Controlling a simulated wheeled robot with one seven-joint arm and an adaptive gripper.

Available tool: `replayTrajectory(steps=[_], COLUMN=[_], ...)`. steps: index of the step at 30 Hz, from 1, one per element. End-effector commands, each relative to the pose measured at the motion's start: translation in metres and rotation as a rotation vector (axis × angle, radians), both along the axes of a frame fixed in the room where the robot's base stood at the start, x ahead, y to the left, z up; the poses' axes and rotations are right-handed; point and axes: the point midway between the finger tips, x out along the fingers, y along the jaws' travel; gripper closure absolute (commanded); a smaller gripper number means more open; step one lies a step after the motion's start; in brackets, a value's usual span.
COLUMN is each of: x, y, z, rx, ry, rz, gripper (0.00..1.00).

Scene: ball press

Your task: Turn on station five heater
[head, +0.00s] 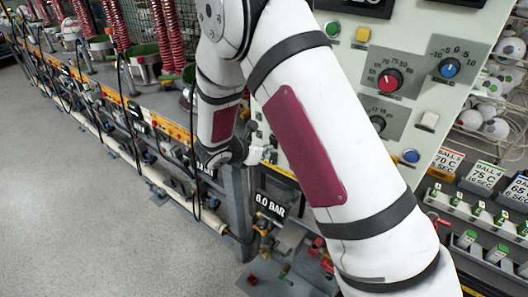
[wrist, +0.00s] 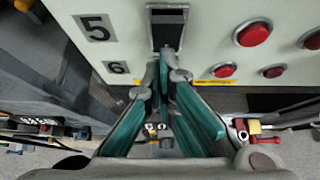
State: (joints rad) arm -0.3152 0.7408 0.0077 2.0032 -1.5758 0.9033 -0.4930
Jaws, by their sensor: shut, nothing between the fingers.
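In the wrist view, a pale panel (wrist: 215,22) carries a grey plate marked 5 (wrist: 97,27) and a smaller plate marked 6 (wrist: 118,67) below it. A dark rectangular switch or slot (wrist: 168,15) sits to the right of the 5, in the same row. My gripper (wrist: 166,66), with teal fingers, is shut and empty. Its tips overlap the lower end of this dark rectangle; I cannot tell whether they touch it. The 6 row's own switch is not visible, perhaps behind the fingers. In the head view, my arm hides most of the area around my gripper.
Several red buttons, one at the upper right (wrist: 253,34), lie right of the fingers. In the head view, a control panel (head: 420,35) has a red knob (head: 390,83) and a blue knob (head: 449,68). A 6.0 BAR sign (head: 270,204) hangs below. The grey floor (head: 90,210) is clear at left.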

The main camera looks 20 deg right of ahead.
Motion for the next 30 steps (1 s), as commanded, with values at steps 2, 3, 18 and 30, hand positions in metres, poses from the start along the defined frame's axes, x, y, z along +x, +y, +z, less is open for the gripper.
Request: replayTrajectory(steps=[2, 3, 18, 30], x=[0.001, 0.001, 0.001, -0.006], y=[-0.002, -0.002, -0.003, 0.014], z=[0.004, 0.005, 0.018, 0.022], rx=[-0.003, -0.003, -0.006, -0.003], ry=[-0.004, -0.004, -0.006, -0.004], rz=[-0.003, -0.003, -0.005, -0.006], gripper=[1.0, 1.0, 1.0, 1.0])
